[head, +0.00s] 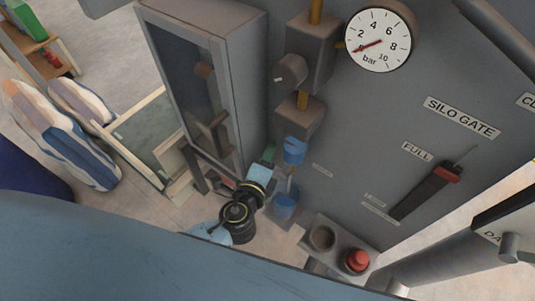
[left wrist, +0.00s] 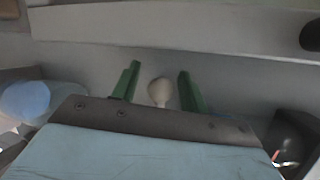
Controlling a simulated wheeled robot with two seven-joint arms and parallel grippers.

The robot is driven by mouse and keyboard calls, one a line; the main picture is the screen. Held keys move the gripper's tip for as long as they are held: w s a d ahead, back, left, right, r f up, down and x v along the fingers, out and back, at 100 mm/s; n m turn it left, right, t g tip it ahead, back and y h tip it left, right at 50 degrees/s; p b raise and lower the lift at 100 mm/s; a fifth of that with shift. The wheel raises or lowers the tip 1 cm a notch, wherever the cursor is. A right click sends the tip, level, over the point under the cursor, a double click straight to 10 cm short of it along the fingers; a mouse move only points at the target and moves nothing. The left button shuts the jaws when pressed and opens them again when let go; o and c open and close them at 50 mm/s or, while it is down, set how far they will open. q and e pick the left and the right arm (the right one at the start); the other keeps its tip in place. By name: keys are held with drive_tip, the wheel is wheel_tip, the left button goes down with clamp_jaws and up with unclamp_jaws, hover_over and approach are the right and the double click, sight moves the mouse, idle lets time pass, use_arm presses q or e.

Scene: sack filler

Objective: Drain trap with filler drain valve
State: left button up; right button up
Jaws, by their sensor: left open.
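The trap appears to be the blue bowl (head: 295,150) under the grey air unit on the machine panel in the head view. A blue cup (head: 285,205) sits below it. My left gripper (head: 269,152) is just left of the blue bowl, its green fingers partly hidden by its own body. In the left wrist view, the left gripper (left wrist: 157,88) is open, with a pale rounded knob (left wrist: 159,91) seen between its fingers; contact cannot be told. This knob may be the drain valve. A blue translucent object (left wrist: 25,100) is at the left there. My right gripper is not in view.
A pressure gauge (head: 378,40) reads near the low end. A grey cabinet (head: 205,80) with a dark glazed door stands left of the air unit. A red button (head: 356,260) is on a box at lower right. Striped sacks (head: 65,135) lie at left.

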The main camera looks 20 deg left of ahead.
use_arm(q)
drive_tip(key=shift+w+f, duration=0.1)
drive_tip(key=shift+w, duration=0.35)
clamp_jaws()
